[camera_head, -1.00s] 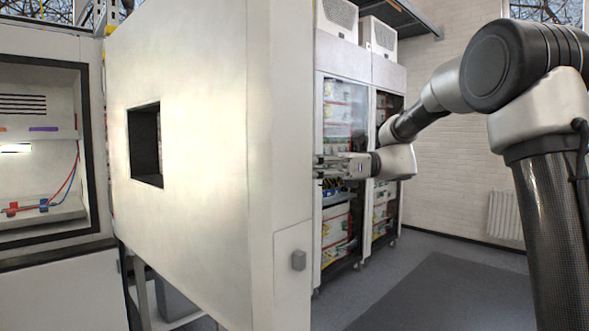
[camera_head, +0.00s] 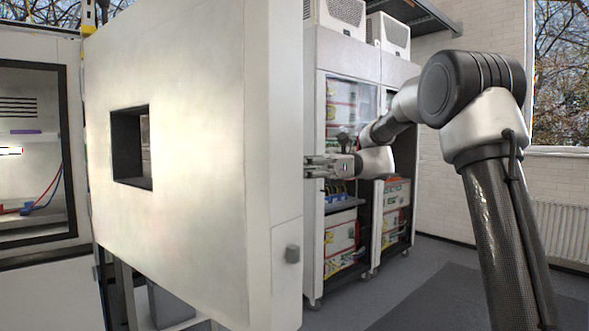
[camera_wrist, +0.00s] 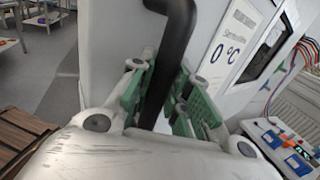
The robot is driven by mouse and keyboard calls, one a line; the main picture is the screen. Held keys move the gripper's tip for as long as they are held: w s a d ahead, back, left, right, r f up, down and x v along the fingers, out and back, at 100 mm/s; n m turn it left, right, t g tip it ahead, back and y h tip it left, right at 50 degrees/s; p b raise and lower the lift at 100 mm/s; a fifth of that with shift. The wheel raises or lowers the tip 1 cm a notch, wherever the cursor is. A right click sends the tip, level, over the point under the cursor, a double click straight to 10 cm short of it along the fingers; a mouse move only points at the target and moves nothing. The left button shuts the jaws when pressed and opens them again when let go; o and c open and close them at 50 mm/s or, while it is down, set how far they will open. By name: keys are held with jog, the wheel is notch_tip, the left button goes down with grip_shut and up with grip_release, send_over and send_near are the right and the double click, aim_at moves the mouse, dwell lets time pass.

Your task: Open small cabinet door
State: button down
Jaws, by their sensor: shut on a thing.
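The cabinet door (camera_head: 200,215) is a thick white panel with a small dark-framed window (camera_head: 131,147). It stands swung open, and the lit cabinet interior (camera_head: 28,150) shows at the far left. My gripper (camera_head: 312,167) is at the door's right edge in the head view, its fingertips partly hidden by the door. In the wrist view my gripper (camera_wrist: 166,95) has its green-lined fingers on both sides of a black bar handle (camera_wrist: 174,45) and is shut on it. The handle stands on the door's outer face.
Tall racks (camera_head: 345,100) with glass fronts and stored goods stand behind my arm. A dark mat (camera_head: 425,300) lies on the open grey floor at right. A radiator (camera_head: 560,228) is at the far right wall.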

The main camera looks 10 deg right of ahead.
jog(key=c, duration=1.3)
grip_release()
jog(key=d, duration=0.3)
jog(key=w+d, duration=0.1)
jog(key=d, duration=0.3)
jog(key=shift+w+d, duration=0.15)
jog(key=shift+w, duration=0.05)
